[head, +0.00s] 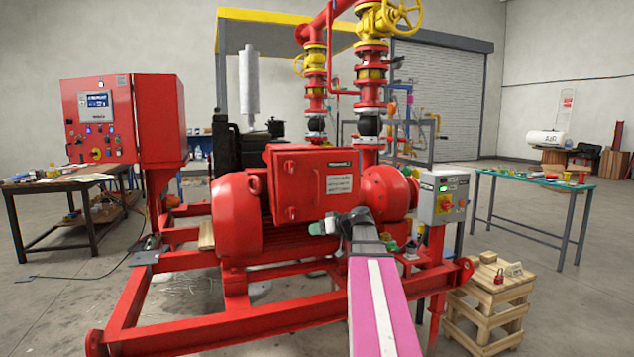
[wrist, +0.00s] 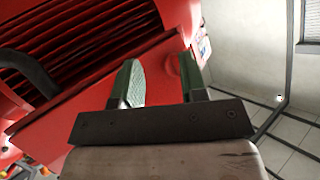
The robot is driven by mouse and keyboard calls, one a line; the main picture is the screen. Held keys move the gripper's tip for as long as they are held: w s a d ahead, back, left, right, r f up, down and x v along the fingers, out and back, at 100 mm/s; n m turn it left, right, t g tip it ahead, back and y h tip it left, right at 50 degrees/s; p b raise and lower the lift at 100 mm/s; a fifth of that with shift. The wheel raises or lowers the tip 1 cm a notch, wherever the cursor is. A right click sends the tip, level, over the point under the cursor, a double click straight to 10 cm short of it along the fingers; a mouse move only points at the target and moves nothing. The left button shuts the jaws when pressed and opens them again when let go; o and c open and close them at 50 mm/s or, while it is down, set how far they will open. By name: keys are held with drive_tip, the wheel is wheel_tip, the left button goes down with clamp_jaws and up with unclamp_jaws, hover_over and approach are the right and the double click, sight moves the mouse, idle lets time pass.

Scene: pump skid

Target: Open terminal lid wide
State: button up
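The terminal lid (head: 313,187) is the red front plate of the box on top of the red motor (head: 238,215), with a black label and a pale text plate. In the head view it looks closed, lying flat against its box. My gripper (head: 318,228) is just below the lid's lower edge, pointing left. In the wrist view my gripper (wrist: 158,68) has its two green-padded fingers apart, with a red surface showing beyond and between them. I see nothing clearly held. Whether a finger touches the red surface cannot be told.
A grey control box (head: 443,194) stands right of the motor. A red pump housing (head: 387,192) and pipes with yellow valves are close behind. A red control cabinet (head: 123,120) is at left. A wooden crate (head: 490,305) with a red padlock stands at right front.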

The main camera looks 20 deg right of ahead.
drive_tip(key=d+r+n+t+y, duration=0.15)
drive_tip(key=d+r, duration=0.25)
drive_tip(key=r, duration=0.4)
drive_tip(key=d+r+n+t, duration=0.1)
drive_tip(key=d+r+t, duration=0.25)
drive_tip(key=r, duration=0.45)
drive_tip(key=shift+g, duration=0.5)
drive_tip(key=x, duration=1)
drive_tip(key=shift+d+r, duration=0.1)
drive_tip(key=shift+d, duration=0.05)
clamp_jaws()
